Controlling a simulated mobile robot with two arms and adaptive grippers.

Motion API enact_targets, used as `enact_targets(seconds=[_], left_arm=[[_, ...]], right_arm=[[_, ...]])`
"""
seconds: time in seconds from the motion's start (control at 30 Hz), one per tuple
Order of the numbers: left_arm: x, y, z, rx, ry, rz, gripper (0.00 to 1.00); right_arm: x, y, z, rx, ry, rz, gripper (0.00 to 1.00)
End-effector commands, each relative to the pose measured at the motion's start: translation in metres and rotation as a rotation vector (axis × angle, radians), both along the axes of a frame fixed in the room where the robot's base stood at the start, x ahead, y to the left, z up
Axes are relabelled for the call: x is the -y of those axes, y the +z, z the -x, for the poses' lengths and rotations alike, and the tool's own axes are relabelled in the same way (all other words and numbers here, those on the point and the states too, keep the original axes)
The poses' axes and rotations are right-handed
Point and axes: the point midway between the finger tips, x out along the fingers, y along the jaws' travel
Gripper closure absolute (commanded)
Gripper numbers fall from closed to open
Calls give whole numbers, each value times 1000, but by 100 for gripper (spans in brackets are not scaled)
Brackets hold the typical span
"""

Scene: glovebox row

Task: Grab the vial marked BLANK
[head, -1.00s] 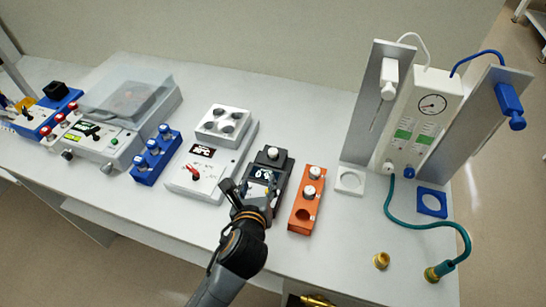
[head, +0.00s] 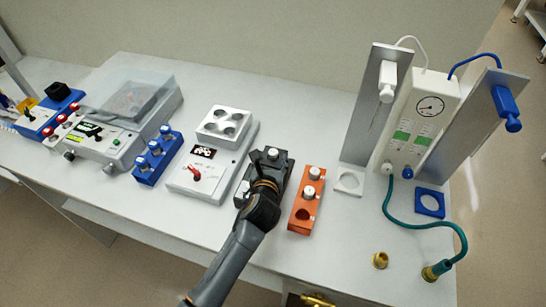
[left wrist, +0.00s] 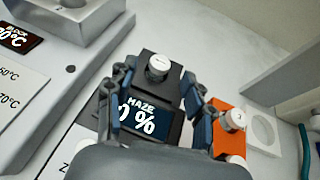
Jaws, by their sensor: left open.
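A white-capped vial (head: 272,153) sits in the far end of the dark haze meter (head: 284,163); in the left wrist view the vial (left wrist: 158,66) stands just beyond the meter's "HAZE 0 %" display (left wrist: 142,119). The orange rack (head: 306,199) holds two white-capped vials (head: 314,173) and has an empty hole at its near end. I cannot read BLANK on any vial. My left gripper (left wrist: 155,85) is open over the meter, its fingers to either side of the display and short of the meter's vial. In the head view my wrist hides the fingers.
A white heater unit (head: 205,172) with a block of several holes stands left of the meter, beside a blue rack (head: 156,158) of capped vials. Tall grey panels and a gauge box (head: 425,105) stand at right. A teal hose (head: 405,221) crosses the right bench.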

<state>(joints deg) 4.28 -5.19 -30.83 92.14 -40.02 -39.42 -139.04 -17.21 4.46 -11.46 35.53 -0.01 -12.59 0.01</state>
Motion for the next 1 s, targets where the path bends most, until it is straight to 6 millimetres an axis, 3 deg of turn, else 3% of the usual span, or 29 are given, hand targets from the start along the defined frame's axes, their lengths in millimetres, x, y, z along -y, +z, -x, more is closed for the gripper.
enact_targets(seconds=[0.2,0.5,0.77,1.0], left_arm=[[3,-11,-25,0,0,1,47],[3,-13,-29,0,0,0,47],[3,-13,-28,0,0,0,100],[3,-13,-28,-1,0,0,100]], right_arm=[[0,3,0,0,1,0,60],[1,3,-1,0,1,1,60],[2,3,-1,0,1,2,60],[3,3,-1,1,1,3,60]])
